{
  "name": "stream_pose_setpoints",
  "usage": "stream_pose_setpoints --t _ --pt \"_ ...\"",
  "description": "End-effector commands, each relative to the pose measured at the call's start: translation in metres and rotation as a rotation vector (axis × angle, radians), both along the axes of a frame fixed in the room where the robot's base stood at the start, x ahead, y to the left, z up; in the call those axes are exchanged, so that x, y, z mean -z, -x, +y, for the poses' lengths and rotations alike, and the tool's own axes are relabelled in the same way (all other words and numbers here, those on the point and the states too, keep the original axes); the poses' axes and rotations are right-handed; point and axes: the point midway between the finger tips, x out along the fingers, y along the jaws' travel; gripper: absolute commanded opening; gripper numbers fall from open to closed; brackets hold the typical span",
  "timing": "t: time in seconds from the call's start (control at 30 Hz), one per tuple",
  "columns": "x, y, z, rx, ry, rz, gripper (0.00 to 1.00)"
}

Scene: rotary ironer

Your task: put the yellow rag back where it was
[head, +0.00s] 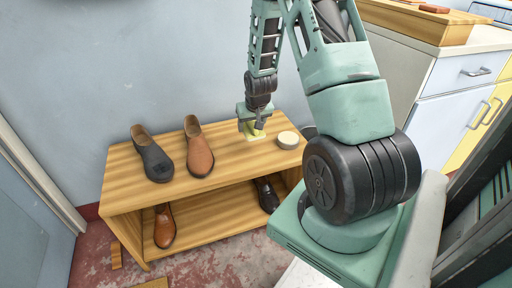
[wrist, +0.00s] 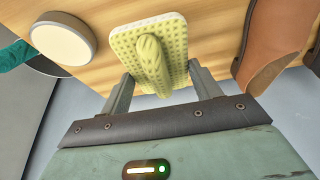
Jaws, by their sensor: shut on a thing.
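The yellow rag (wrist: 123,42) is a flat, waffle-textured rectangle with a raised fold along its middle. In the head view the rag (head: 251,135) is at the top of the wooden shoe bench (head: 228,160), between the brown shoe and a round pale tin. My gripper (head: 257,127) points down over it.
The round tin (head: 288,140) stands right of the rag. A brown shoe (head: 199,150) and a dark grey shoe (head: 157,162) stand to the left. More shoes (head: 165,226) are on the lower shelf. The bench's front strip is clear.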

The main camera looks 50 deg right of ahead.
Motion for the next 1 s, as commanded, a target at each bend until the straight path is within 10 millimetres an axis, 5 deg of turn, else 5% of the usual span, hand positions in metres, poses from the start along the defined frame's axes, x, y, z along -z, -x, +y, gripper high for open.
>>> stream_pose_setpoints --t 0.1,0.57,0.97,1.0 --pt "0.027 0.000 0.001 -0.001 -0.001 0.003 0.45" --pt "0.075 0.000 0.000 -0.001 -0.001 0.002 0.45" --pt "0.080 -0.001 0.000 -0.001 0.001 -0.001 0.45" --pt "0.079 -0.001 0.000 -0.001 0.001 -0.001 0.68"
